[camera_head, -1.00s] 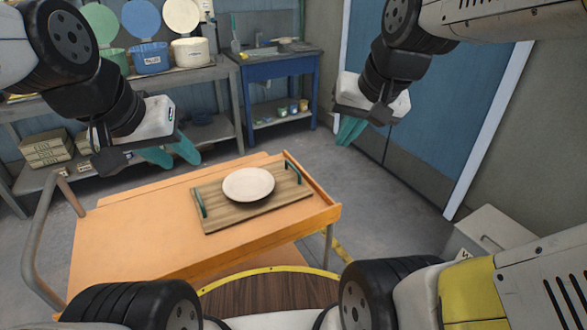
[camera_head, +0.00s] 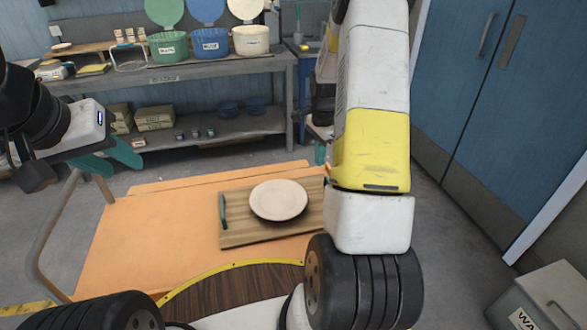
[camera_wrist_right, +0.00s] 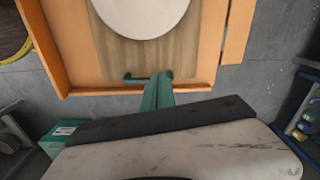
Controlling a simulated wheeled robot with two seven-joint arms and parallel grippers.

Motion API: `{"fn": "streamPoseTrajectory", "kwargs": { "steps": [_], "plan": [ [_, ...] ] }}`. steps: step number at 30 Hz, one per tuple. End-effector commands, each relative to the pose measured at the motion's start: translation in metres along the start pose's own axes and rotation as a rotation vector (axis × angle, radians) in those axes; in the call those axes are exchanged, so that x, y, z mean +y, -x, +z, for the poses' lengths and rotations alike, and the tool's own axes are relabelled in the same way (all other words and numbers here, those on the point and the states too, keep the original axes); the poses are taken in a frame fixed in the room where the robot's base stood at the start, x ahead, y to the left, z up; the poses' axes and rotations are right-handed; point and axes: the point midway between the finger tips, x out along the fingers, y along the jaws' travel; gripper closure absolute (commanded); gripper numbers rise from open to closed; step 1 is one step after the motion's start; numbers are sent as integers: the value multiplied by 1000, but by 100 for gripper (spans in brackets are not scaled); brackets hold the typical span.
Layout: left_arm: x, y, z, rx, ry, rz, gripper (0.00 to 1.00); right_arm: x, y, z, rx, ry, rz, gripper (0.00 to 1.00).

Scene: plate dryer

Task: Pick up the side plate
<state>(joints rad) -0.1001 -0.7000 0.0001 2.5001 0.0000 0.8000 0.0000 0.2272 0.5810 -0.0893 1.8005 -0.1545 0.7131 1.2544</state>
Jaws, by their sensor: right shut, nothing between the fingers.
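The side plate (camera_head: 278,201) is cream-white and round. It lies flat on a wooden tray (camera_head: 236,235) on the orange cart; part of it also shows at the top of the right wrist view (camera_wrist_right: 140,14). My left gripper (camera_head: 112,163) is open and empty, left of the plate above the cart's far left side. My right gripper (camera_wrist_right: 158,80) is shut and empty, its teal fingers together. In the wrist view the fingers overlap the tray's handle (camera_wrist_right: 133,76); contact cannot be told. In the head view my right forearm hides most of that gripper and the tray's right end.
The orange cart (camera_head: 140,245) has clear room left of the tray and a bent metal handle (camera_head: 42,225) at its left. A shelf bench (camera_head: 185,75) with lidded bins stands behind. Blue doors (camera_head: 490,90) and a grey bin (camera_head: 540,300) are at the right.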

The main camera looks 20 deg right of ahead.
Motion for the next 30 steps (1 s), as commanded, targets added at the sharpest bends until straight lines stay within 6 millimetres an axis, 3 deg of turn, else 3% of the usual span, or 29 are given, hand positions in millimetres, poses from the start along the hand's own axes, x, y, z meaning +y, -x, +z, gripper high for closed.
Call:
{"fn": "streamPoseTrajectory", "kwargs": {
  "steps": [8, 19, 24, 30],
  "plan": [
    [0, 0, 0, 0, 0, 0, 64, 1, -32, -2, -2, -23, 12, 100],
    [0, 0, 0, 0, 0, 0, 64, 1, -110, -2, -2, -20, 11, 100],
    [0, 0, 0, 0, 0, 0, 64, -1, -107, 24, 0, -17, 7, 100],
    [0, 0, 0, 0, 0, 0, 64, -1, -107, 37, 0, -19, 7, 100]
  ]
}}
